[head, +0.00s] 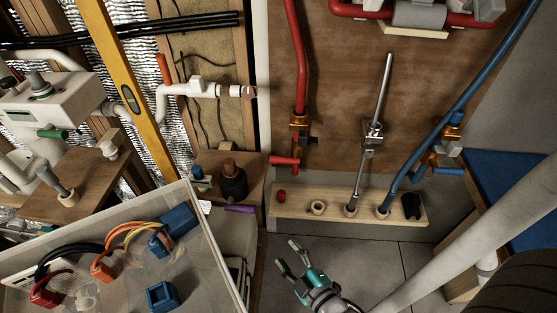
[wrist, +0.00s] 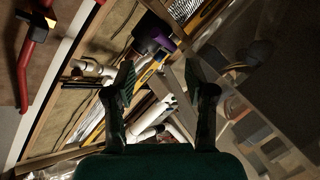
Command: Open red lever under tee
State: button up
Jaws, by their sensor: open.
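A red lever (head: 284,162) sticks out to the left, roughly level, at the lower end of the brass tee fitting (head: 299,121) on the red pipe (head: 298,55). My gripper (head: 287,254) is open and empty, low in front of the wood shelf and well below the lever. In the wrist view, the open fingers (wrist: 158,78) have nothing between them. A red pipe with a lever-like piece (wrist: 37,24) shows at the upper left there, away from the fingers.
The shelf (head: 333,208) holds pipe ends below the lever. A blue pipe (head: 470,88) with its own blue lever (head: 448,171) is at the right. A bin (head: 219,260) of coloured parts stands left of my gripper. A dark cylinder (head: 233,181) stands left of the lever.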

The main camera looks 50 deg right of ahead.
jog(key=w+d+n+h, duration=0.2)
jog(key=w+d, duration=0.5)
jog(key=w, duration=0.1)
jog(key=n+h, duration=0.2)
jog(key=n, duration=0.1)
send_near(280, 163)
jog(key=w, duration=0.1)
jog(key=shift+g, duration=0.4)
jog(key=x, duration=1)
jog(key=shift+w+d+r, duration=0.25)
jog(key=shift+w, duration=0.1)
grip_shut()
